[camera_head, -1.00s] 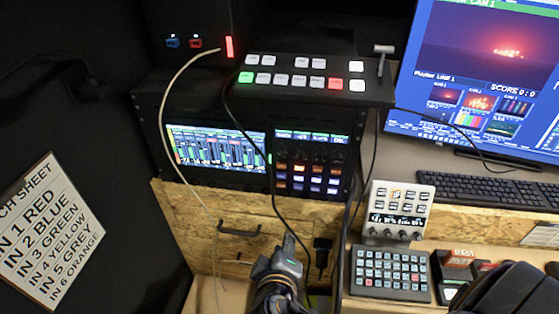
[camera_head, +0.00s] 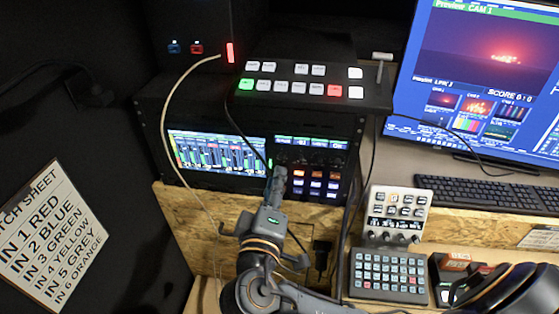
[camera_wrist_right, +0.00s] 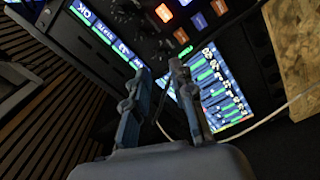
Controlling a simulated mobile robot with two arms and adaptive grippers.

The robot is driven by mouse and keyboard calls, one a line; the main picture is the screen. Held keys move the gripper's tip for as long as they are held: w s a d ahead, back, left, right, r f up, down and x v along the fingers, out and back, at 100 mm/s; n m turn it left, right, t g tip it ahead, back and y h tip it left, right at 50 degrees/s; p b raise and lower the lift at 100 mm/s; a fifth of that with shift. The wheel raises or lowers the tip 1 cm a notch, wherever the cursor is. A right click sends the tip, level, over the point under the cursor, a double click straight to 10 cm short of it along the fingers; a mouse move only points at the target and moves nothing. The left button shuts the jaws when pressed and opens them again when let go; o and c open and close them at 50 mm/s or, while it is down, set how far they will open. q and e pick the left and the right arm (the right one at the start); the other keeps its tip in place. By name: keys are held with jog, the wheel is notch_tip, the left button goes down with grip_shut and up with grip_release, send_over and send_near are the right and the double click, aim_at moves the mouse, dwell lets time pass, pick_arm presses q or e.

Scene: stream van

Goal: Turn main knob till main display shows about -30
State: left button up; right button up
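A rack audio mixer has a wide screen of green level bars (camera_head: 215,152) and, to its right, a narrow display strip (camera_head: 310,142) over a row of dark knobs (camera_head: 315,157) and lit buttons. I cannot tell which knob is the main one, and its number is too small to read. My right gripper (camera_head: 276,180) points up at the panel, in front of the gap between screen and buttons. In the right wrist view my right gripper (camera_wrist_right: 160,70) has its fingers apart with nothing between them; the display strip (camera_wrist_right: 105,33) and level screen (camera_wrist_right: 222,95) lie beyond.
A switcher (camera_head: 305,88) sits on top of the rack. A pale cable (camera_head: 166,105) and a black cable hang across the rack front. A small knob box (camera_head: 397,212) and button pad (camera_head: 389,275) stand at the right, below the monitor (camera_head: 485,75).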

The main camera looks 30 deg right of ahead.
aim_at(281, 161)
jog(key=p+x, duration=0.1)
jog(key=x, duration=0.4)
jog(key=shift+w+d, duration=0.2)
jog(key=shift+w, duration=0.05)
grip_shut()
